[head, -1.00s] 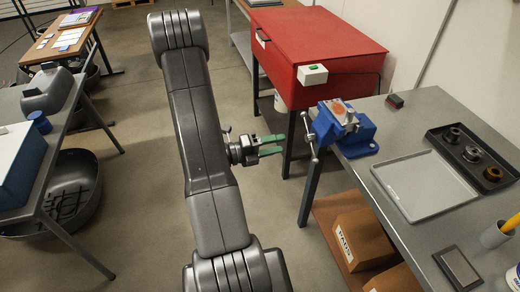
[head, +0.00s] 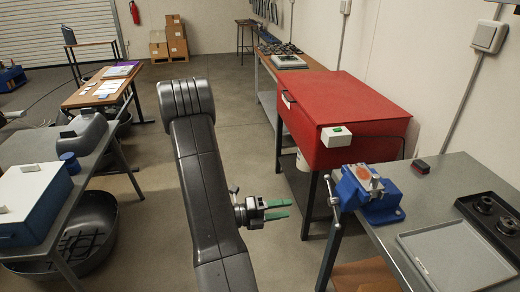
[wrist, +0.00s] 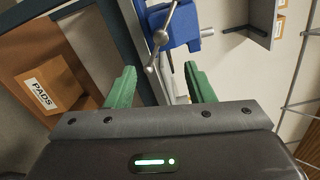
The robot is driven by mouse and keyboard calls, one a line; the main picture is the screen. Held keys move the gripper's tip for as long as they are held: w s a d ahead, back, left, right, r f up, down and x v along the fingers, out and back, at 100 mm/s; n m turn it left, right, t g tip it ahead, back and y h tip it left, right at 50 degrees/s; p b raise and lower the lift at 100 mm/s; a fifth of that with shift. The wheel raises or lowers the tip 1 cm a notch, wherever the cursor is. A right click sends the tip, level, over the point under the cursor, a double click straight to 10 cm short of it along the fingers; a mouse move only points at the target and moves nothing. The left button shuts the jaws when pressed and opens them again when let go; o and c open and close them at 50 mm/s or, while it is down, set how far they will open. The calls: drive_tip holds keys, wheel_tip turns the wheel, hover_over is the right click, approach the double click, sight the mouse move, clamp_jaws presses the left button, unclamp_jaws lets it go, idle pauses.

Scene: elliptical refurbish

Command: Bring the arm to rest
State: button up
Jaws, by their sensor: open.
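My gripper (head: 278,209) sticks out to the right from my dark grey arm in the head view, above the floor of the aisle. Its two green fingers are apart with nothing between them. In the wrist view the gripper (wrist: 160,88) also shows open and empty, the green fingers on either side. The blue vise (head: 368,195) on the right bench lies to the right of the gripper, with a clear gap. It carries an orange-red round piece (head: 363,172) on top.
A grey tray (head: 455,262) lies on the right bench. The left bench holds a blue box (head: 35,205). The aisle between is free.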

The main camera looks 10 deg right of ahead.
sight(329, 202)
drive_tip(key=shift+d, duration=0.1)
drive_tip(key=shift+w+d+p, duration=0.2)
drive_tip(key=shift+d+p, duration=0.15)
drive_tip(key=shift+d, duration=1.95)
drive_tip(key=shift+w+d+p, duration=0.15)
drive_tip(key=shift+d+p, duration=0.25)
drive_tip(key=shift+d, duration=1.9)
drive_tip(key=shift+w+d+p, duration=0.2)
drive_tip(key=shift+d+p, duration=0.15)
drive_tip(key=shift+d, duration=1.95)
drive_tip(key=shift+a, duration=0.15)
